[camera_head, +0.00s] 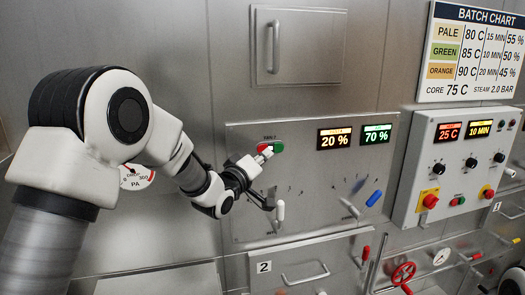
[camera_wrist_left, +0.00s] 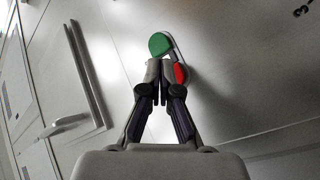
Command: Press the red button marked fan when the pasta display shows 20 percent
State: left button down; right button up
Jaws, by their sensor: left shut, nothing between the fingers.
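An orange-lit display (camera_head: 335,138) on the steel panel reads 20 %. A green-lit display (camera_head: 376,134) beside it reads 70 %. Left of them, under a small label that seems to start with "FAN", is a button pair with a green button (camera_head: 279,147) on the right and a red button on the left, mostly hidden by my gripper. My left gripper (camera_head: 265,153) is shut and empty, its tips at this pair. In the left wrist view the fingertips (camera_wrist_left: 154,74) are beside the red button (camera_wrist_left: 180,74), with the green button (camera_wrist_left: 159,44) beyond. I cannot tell whether they touch it. My right gripper is not in view.
Levers with white (camera_head: 280,210) and blue (camera_head: 373,198) handles stick out below the buttons. A control box (camera_head: 448,170) with knobs and a red emergency knob (camera_head: 430,201) is at right. A batch chart (camera_head: 472,50) hangs above it. Pipes and a red handwheel (camera_head: 403,272) are low right.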

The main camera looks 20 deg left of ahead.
pick_arm(q)
jog(key=shift+w+a, duration=0.25)
jog(key=shift+w, duration=0.1)
jog(key=shift+w+a, duration=0.25)
jog(key=shift+w, duration=0.05)
dwell(0.8)
jog(key=shift+s+d, duration=0.3)
jog(key=shift+s, duration=0.05)
jog(key=shift+s+d, duration=0.2)
jog(key=shift+s, duration=0.15)
